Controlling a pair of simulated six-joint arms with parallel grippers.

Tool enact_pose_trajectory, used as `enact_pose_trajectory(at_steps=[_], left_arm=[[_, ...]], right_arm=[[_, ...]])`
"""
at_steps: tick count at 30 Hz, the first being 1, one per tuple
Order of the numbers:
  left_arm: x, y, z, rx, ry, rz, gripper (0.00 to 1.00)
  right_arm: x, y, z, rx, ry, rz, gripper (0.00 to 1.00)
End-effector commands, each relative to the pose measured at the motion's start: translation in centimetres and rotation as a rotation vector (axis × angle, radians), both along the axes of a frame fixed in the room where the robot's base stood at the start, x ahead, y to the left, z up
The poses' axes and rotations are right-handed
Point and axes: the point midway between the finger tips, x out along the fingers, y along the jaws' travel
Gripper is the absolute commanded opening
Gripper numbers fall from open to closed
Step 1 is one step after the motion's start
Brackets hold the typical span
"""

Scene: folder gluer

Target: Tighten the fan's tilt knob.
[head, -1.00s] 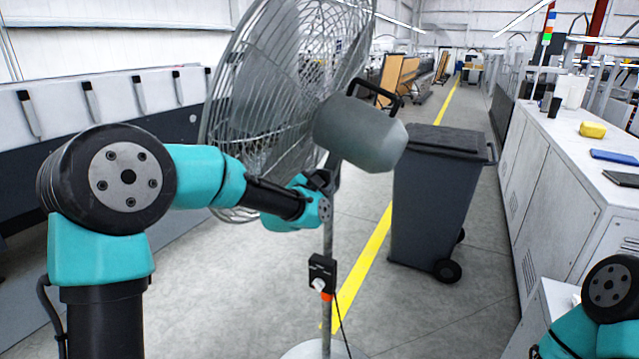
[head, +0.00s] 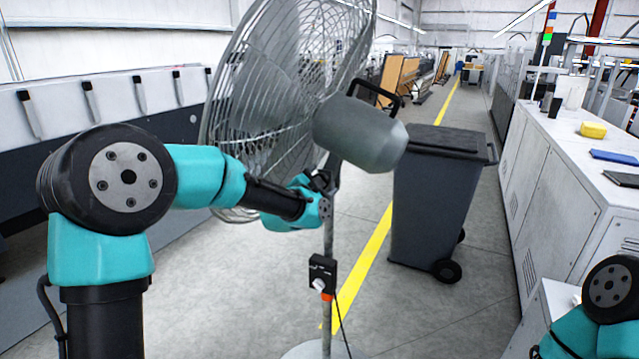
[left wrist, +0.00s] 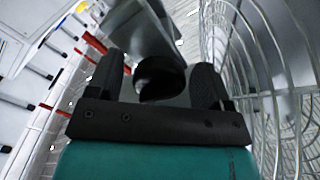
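The pedestal fan has a wire cage (head: 255,110), a grey motor housing (head: 360,133) and a thin pole (head: 328,235). My left gripper (head: 322,180) is at the top of the pole, just below the housing. In the left wrist view, a black round tilt knob (left wrist: 160,78) sits between the two fingers of my left gripper (left wrist: 160,82). The fingers stand apart, with a visible gap on the knob's left side; the right finger is very near it, and contact cannot be told. The knob cannot be made out in the head view. My right gripper is out of view.
The cage wires (left wrist: 265,80) run close along the right of my left gripper. A control box (head: 322,273) with a cable is on the pole. A dark wheeled bin (head: 435,205) stands to the right, and a white cabinet (head: 570,190) beyond it. Floor between is clear.

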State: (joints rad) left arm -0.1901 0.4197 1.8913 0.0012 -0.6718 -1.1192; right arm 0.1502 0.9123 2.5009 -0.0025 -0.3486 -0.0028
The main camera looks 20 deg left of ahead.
Motion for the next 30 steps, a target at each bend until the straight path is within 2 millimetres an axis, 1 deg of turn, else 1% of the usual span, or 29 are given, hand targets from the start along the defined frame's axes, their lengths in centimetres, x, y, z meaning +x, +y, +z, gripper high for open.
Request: enact_pose_trajectory(at_steps=[8, 11, 14, 17, 20, 30], left_arm=[[-0.1, 0.0, 0.0, 0.0, 0.0, 0.0, 0.75], [-0.4, 0.1, 0.0, -0.001, 0.001, -0.001, 0.75], [-1.3, 0.3, 0.1, -0.001, 0.0, 0.0, 0.75], [-2.6, 0.5, 0.1, -0.001, 0.0, 0.0, 0.75], [-4.3, 0.9, 0.0, -0.001, 0.001, -0.001, 0.75], [-10.7, 2.2, 0.1, 0.0, 0.0, 0.0, 0.75]], right_arm=[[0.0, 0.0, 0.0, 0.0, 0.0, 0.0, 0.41], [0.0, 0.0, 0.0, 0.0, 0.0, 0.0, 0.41], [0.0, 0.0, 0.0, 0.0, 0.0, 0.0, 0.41], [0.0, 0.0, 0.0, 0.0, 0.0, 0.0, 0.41], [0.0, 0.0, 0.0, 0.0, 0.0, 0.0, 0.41], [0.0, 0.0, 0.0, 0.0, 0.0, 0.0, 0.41]])
